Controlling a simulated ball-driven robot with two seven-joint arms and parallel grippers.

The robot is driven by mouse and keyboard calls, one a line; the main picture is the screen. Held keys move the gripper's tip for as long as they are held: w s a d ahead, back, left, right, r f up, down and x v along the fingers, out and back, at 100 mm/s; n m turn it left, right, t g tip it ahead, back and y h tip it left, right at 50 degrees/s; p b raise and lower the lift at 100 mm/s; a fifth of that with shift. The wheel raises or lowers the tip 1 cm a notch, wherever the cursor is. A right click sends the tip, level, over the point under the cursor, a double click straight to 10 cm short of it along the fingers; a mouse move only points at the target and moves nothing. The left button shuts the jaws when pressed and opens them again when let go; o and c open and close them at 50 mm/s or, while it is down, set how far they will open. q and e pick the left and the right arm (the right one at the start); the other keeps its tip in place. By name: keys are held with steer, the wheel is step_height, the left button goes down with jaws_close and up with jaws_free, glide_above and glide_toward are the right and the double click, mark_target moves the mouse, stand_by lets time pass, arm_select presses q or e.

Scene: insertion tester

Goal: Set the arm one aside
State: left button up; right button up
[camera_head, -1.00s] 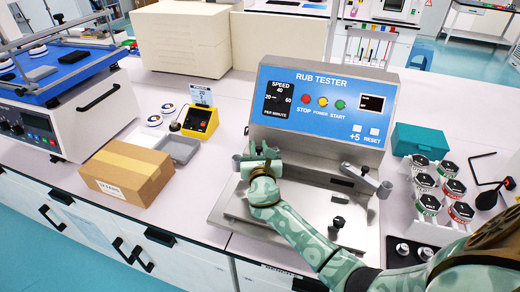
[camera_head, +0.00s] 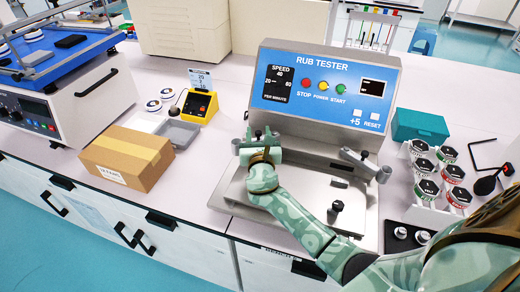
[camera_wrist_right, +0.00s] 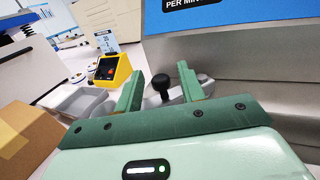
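The rub tester (camera_head: 320,95) has a blue panel and a metal bed. A metal arm end (camera_head: 237,146) shows at its left, mostly hidden behind my right gripper (camera_head: 258,149). A second metal arm end (camera_head: 366,164) with a black knob is at its right. No label shows which is arm one. In the right wrist view my right gripper (camera_wrist_right: 160,92) has its two green fingers apart. A black knob (camera_wrist_right: 160,82) shows in the gap between them, with metal around it. I cannot tell whether the fingers touch it. My left gripper is not in view.
A cardboard box (camera_head: 127,157), a grey tray (camera_head: 178,133) and a yellow device (camera_head: 199,107) stand left of the tester. A teal box (camera_head: 420,126) and a rack of several round weights (camera_head: 430,215) are at the right. A black knob (camera_head: 337,206) stands on the bed.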

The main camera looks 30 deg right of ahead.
steer(key=p+v, duration=0.1)
steer(key=v, duration=1.4)
steer(key=shift+s+a+p, duration=0.1)
steer(key=shift+s+p, duration=0.1)
steer(key=shift+p, duration=0.15)
